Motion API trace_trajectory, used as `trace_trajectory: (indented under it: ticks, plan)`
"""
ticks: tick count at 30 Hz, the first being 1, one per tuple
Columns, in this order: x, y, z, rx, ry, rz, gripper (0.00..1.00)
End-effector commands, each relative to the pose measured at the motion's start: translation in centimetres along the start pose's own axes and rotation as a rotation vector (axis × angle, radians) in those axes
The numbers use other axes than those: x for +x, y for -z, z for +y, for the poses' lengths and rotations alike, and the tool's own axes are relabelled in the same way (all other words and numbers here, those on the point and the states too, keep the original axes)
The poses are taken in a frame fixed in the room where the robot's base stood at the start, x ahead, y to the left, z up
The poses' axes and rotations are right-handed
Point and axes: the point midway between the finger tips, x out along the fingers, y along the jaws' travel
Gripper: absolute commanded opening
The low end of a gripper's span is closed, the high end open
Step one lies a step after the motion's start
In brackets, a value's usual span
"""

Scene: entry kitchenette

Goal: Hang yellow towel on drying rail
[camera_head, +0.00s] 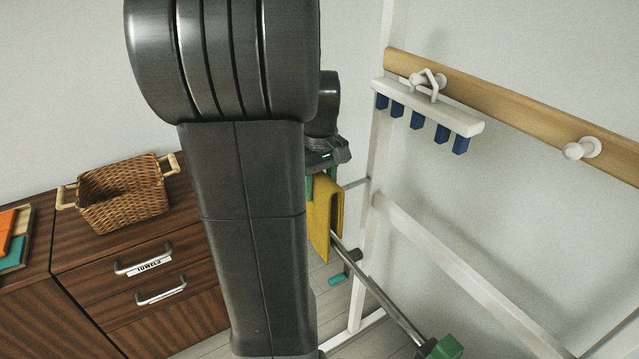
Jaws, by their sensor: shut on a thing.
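The yellow towel (319,220) hangs folded below my gripper (321,178), right of my large dark arm link. My gripper is shut on the towel's upper part; the arm hides some of the fingers. A grey metal rail (385,298) slopes from beside the towel to a green end piece (443,348) at lower right. The towel overlaps the rail's far end in the picture. I cannot tell whether it touches the rail or lies over it.
A white frame (450,262) stands by the right wall. Above it are a wooden peg board (520,112) and a white hanger (440,108) with several blue clips. At left, a wicker basket (122,197) sits on a brown cabinet (95,245) with a drawer labelled TOWELS.

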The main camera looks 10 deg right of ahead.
Motion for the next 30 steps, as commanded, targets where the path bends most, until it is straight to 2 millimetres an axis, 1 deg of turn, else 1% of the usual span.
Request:
trace_trajectory:
  ticks: [30]
  plan:
    - [4.2,0.0,0.0,0.0,-0.001,0.001,0.13]
